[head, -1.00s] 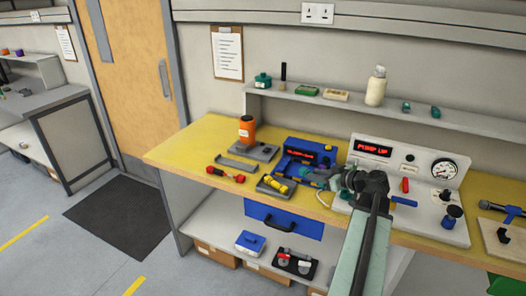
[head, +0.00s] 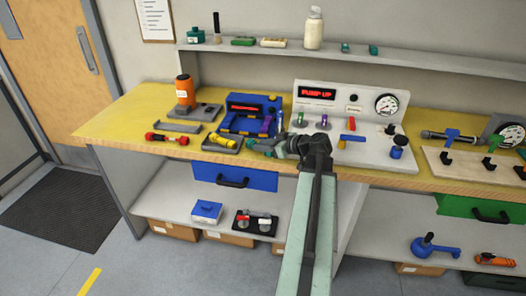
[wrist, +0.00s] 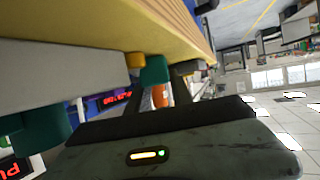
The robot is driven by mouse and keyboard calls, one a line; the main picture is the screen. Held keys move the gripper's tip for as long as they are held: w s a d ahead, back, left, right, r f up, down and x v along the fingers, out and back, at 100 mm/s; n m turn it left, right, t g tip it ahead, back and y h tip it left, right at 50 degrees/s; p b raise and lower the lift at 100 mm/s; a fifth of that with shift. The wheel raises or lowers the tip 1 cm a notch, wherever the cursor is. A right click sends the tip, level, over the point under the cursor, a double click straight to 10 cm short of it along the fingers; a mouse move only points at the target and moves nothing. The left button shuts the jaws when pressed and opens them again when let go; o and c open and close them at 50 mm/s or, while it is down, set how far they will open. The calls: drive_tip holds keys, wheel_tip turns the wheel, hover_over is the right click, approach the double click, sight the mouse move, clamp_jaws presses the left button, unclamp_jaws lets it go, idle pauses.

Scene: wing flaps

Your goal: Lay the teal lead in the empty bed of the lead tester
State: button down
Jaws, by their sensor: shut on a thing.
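The lead tester (head: 243,113) is a blue box with a red lit display, on the yellow bench left of the PUMP UP panel. Purple and blue pieces stand at its right end; I cannot make out which bed is empty. My gripper (head: 261,148) is at the bench's front edge, just before the tester's lower right corner. In the wrist view my gripper (wrist: 170,92) is shut on a teal piece (wrist: 155,70), seemingly the teal lead. Most of it is hidden by the jaws. The tester's display shows behind it in that view.
A red lead (head: 167,138) and a yellow lead (head: 222,143) lie left of my gripper. The PUMP UP panel (head: 330,120) with knobs and a gauge is close on the right. The blue drawer (head: 235,177) lies below the bench edge.

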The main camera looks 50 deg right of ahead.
drive_tip(key=shift+f, duration=0.15)
drive_tip(key=c, duration=1.1)
unclamp_jaws()
